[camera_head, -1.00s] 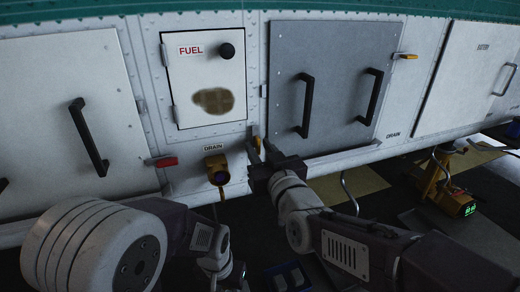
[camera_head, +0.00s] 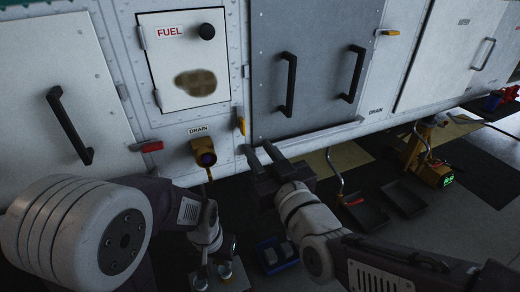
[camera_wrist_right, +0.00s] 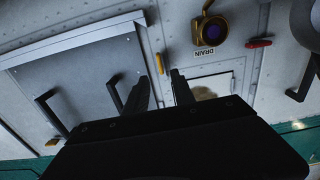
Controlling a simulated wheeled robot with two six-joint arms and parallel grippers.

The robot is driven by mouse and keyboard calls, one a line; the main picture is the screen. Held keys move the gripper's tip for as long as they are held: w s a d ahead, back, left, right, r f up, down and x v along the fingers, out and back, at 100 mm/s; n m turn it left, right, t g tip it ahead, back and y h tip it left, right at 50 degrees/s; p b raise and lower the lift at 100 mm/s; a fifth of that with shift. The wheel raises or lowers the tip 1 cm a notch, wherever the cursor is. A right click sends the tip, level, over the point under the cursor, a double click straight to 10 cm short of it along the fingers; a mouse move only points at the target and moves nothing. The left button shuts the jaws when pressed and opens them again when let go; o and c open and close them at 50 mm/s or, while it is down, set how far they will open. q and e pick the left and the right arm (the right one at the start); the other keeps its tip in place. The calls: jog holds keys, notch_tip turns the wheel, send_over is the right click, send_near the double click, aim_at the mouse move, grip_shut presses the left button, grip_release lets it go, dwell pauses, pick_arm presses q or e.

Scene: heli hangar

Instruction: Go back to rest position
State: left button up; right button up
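My right gripper (camera_head: 262,155) is in front of the hull, a little below and right of the yellow latch (camera_head: 241,124) beside the grey door. Its two fingers are apart with nothing between them; the right wrist view shows the same open fingers (camera_wrist_right: 165,88), clear of the yellow latch (camera_wrist_right: 159,63). My left gripper (camera_head: 217,252) points down and away below the drain fitting (camera_head: 204,154); its fingers are small and dark, partly hidden by my own arm, so I cannot tell their state.
The hull carries the fuel panel (camera_head: 192,60), grey door (camera_head: 312,65), black handles and a red latch (camera_head: 146,146). Below are a blue bin (camera_head: 277,254), dark trays (camera_head: 365,211) and a yellow device with a green display (camera_head: 432,165).

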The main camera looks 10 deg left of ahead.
jog(key=w+d+f+m+g+h, duration=0.15)
jog(key=w+d+f+h, duration=0.25)
jog(key=d+f, duration=0.45)
jog(key=w+d+f+m+h, duration=0.3)
jog(key=w+d+f+h, duration=0.15)
jog(key=d, duration=0.65)
jog(key=s+d+f+m+g+h, duration=0.1)
jog(key=s+d+f+g, duration=0.2)
jog(key=f, duration=0.2)
jog(key=s+d+f+m+g, duration=0.1)
jog(key=s+d+f+g, duration=0.15)
jog(key=f, duration=0.25)
jog(key=s+d+f+g, duration=0.1)
jog(key=s+f+g, duration=0.55)
jog(key=s, duration=0.45)
notch_tip(320, 180, up, 30)
jog(key=s+p, duration=0.2)
jog(key=p, duration=2.9)
jog(key=shift+s+r+m, duration=0.2)
jog(key=shift+s+m, duration=0.1)
jog(key=shift+m, duration=0.05)
